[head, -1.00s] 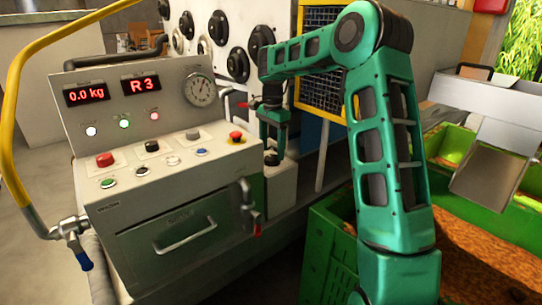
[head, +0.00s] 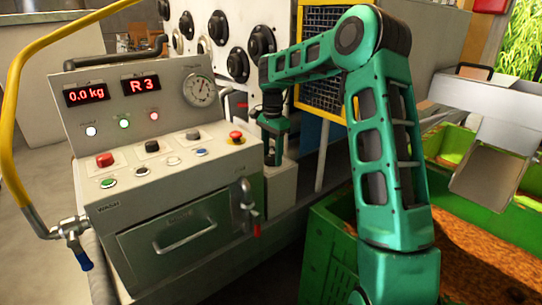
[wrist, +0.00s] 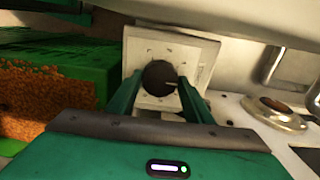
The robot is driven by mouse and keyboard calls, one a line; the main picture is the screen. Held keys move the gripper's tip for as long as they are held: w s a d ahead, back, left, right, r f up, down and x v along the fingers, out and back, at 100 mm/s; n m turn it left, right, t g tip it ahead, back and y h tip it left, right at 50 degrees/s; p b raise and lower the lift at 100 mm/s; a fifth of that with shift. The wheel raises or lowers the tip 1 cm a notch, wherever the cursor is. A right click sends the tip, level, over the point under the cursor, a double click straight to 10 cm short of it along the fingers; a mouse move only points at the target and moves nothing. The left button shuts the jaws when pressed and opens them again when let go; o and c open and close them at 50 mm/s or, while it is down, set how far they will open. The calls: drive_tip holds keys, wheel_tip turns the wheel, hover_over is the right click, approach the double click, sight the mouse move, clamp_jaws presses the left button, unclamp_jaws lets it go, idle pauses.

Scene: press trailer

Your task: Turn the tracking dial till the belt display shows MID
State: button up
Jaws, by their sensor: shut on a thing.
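The tracking dial (wrist: 160,78) is a round black knob with a light pointer mark, on a pale square plate (wrist: 200,50) in the wrist view. My gripper (wrist: 158,82) has its two green fingers on either side of the knob, shut on it. In the head view my gripper (head: 273,160) points down at the pale box (head: 283,188) right of the console, and it hides the dial. The belt display (head: 141,85) reads R3 in red on the console's upper panel.
The console (head: 170,190) carries a weight display (head: 86,95) reading 0.0 kg, a round gauge (head: 200,91), lamps and several buttons, including a red mushroom button (head: 236,137). A green crate (head: 325,245) stands right of the box. A yellow-framed mesh panel (head: 322,80) stands behind my arm.

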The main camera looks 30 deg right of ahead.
drive_tip(key=shift+w+r+n, duration=0.1)
drive_tip(key=shift+n, duration=0.2)
drive_tip(key=n, duration=0.6)
drive_tip(key=shift+w, duration=0.1)
drive_tip(key=n, duration=0.6)
drive_tip(key=shift+n, duration=0.4)
drive_tip(key=n, duration=0.5)
drive_tip(key=shift+n, duration=2.7)
drive_tip(key=o, duration=1)
drive_tip(key=shift+o, duration=0.2)
